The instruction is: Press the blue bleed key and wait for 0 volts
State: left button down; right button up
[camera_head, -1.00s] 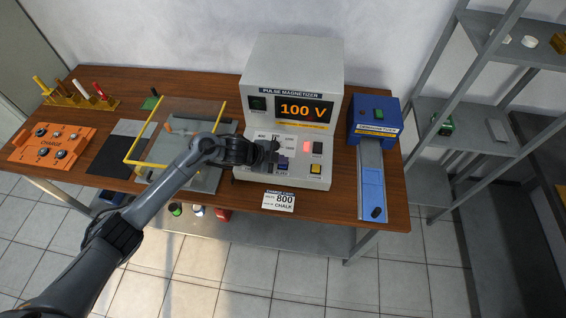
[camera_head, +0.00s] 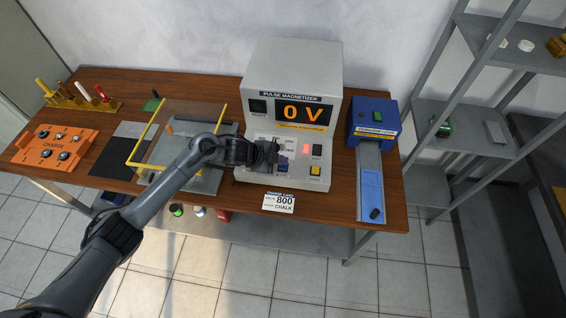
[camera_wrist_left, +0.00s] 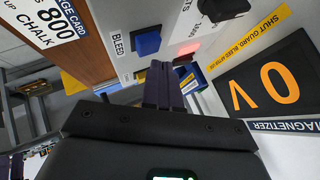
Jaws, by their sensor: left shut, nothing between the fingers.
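The grey pulse magnetizer (camera_head: 262,72) stands on the wooden bench. Its display (camera_head: 303,114) reads 0 V in orange, also legible in the left wrist view (camera_wrist_left: 265,90). The blue bleed key (camera_head: 283,169) is on the sloped front panel; in the left wrist view the key (camera_wrist_left: 148,42) sits beside the word BLEED. My left gripper (camera_head: 272,152) is shut and empty, over the panel just behind the key. Its dark fingers (camera_wrist_left: 163,84) show close to the key and appear apart from it. My right gripper is not in view.
A blue device (camera_head: 373,122) with a slide stands right. A red light (camera_head: 306,149) glows on the panel.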

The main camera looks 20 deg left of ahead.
aim_at(281, 167)
pick_arm(q)
jog(key=shift+r, duration=0.1)
dwell(0.3)
notch_tip(281, 167, up, 5)
jog(key=p, duration=0.5)
jog(key=shift+r, duration=0.1)
dwell(0.6)
jog(key=shift+d, duration=0.1)
